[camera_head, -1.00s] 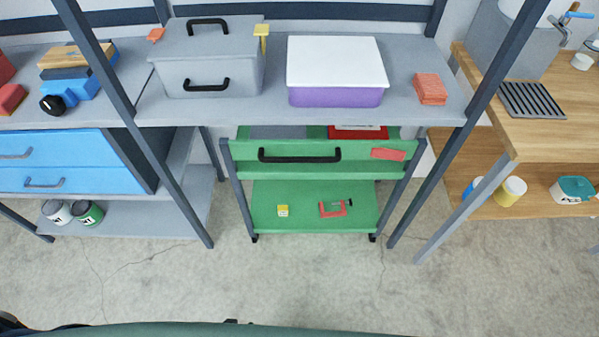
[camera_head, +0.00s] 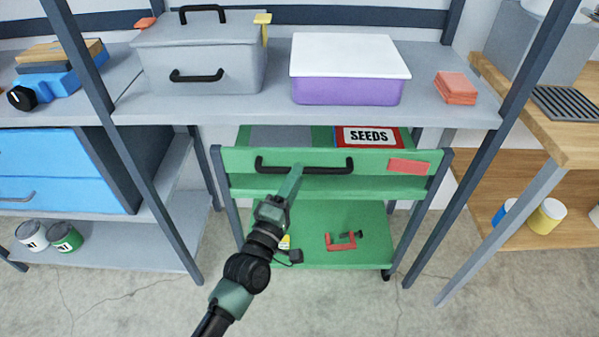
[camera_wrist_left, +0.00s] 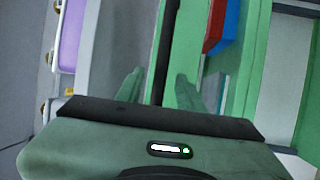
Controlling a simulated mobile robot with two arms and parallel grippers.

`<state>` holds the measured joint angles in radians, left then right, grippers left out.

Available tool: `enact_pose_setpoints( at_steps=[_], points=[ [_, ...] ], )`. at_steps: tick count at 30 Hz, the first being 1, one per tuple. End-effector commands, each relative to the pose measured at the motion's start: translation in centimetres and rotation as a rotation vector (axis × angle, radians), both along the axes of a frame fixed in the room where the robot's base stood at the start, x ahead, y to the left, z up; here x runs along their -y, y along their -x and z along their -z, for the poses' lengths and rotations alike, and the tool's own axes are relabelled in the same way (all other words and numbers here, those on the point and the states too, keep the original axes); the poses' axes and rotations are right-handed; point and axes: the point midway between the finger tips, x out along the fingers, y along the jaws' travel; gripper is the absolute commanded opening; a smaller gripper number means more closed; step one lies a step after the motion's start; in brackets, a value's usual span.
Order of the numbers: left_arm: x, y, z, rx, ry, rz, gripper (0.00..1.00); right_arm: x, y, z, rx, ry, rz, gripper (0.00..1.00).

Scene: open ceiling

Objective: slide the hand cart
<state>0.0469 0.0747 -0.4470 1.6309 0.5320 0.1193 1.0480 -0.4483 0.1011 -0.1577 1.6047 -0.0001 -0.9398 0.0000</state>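The green hand cart (camera_head: 235,158) stands under the grey workbench, with a black bar handle (camera_head: 330,170) across its front panel. My left gripper (camera_head: 296,172) reaches up to the middle of this handle. In the left wrist view my left gripper (camera_wrist_left: 159,82) has its two green fingers apart, with the dark handle bar (camera_wrist_left: 167,50) running between them. A gap shows, so the fingers are not closed on the bar. Whether they touch it I cannot tell. My right gripper is in neither view.
The cart carries a red SEEDS packet (camera_head: 367,138) on top and a red clamp (camera_head: 341,242) below. The bench (camera_head: 270,112) overhangs it, with dark posts on both sides. Blue drawers (camera_head: 55,165) stand left, a wooden table (camera_head: 560,140) right. Floor in front is clear.

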Motion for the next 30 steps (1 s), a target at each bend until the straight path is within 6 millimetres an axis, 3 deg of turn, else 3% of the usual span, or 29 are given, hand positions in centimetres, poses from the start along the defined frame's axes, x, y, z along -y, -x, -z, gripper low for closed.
enact_pose_setpoints(
  at_steps=[6, 16, 17, 21, 30],
  points=[
    [1.0, -2.4, -0.4, 0.0, -0.001, -0.001, 0.38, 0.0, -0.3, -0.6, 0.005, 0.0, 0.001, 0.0],
    [1.2, -2.9, -0.5, -0.001, -0.003, 0.0, 0.38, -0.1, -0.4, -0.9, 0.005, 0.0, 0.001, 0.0],
    [1.2, -2.9, -0.5, -0.001, -0.003, -0.001, 0.35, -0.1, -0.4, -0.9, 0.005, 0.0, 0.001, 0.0],
    [1.2, -2.9, -0.5, -0.001, -0.003, -0.001, 0.0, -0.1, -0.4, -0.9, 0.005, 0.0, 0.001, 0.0],
    [1.2, -2.8, -0.4, -0.001, -0.003, -0.001, 0.0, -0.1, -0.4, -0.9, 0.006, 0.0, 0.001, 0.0]
  ],
)
